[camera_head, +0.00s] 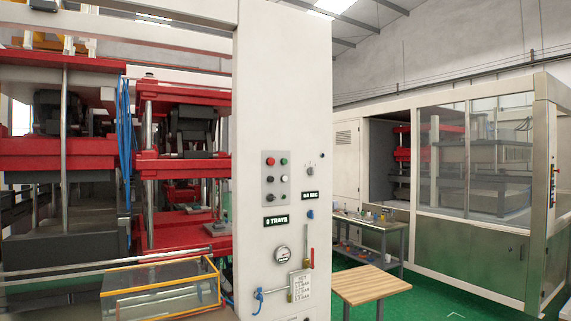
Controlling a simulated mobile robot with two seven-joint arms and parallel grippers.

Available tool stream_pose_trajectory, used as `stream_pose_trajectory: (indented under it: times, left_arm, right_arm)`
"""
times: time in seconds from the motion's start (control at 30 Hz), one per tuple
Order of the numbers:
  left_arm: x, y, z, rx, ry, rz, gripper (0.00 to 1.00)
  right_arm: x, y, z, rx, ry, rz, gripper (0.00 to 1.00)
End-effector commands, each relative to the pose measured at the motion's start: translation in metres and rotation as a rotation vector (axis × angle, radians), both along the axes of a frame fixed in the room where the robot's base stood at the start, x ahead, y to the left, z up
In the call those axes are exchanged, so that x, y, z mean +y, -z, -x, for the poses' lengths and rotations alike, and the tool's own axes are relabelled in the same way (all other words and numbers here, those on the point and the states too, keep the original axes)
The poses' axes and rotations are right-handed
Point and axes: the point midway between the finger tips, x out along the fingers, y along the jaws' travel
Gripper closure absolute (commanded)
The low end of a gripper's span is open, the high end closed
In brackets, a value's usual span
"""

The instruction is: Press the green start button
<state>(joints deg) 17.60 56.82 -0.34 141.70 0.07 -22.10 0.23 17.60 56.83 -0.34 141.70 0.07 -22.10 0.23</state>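The green button (284,161) is a small round cap at the top right of a grey control panel (277,187). A red button (270,161) sits just to its left, and several darker controls are below them. The panel is on the front of a tall white machine column (283,60) near the middle of the camera_head view. Nothing covers the green button. Neither of my grippers shows in this view.
A display (277,221) reading "0 TRAYS", a gauge (282,254) and blue and red valve handles are below the panel. A wooden-topped table (370,284) stands right of the column. A workbench (396,232) and an enclosed machine (470,245) are farther back. Green floor shows between.

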Motion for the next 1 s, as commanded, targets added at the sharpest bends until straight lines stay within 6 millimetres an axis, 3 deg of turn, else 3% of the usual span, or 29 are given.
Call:
stream_pose_trajectory:
  times: [0.1,0.23,1.0]
  left_arm:
    - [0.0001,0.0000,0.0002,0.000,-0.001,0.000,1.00]
    - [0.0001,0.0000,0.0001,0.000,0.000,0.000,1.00]
    - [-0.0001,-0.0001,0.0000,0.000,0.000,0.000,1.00]
  right_arm:
    - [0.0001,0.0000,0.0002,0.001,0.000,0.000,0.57]
    - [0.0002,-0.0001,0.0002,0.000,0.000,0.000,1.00]
    - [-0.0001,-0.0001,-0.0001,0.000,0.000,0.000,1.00]
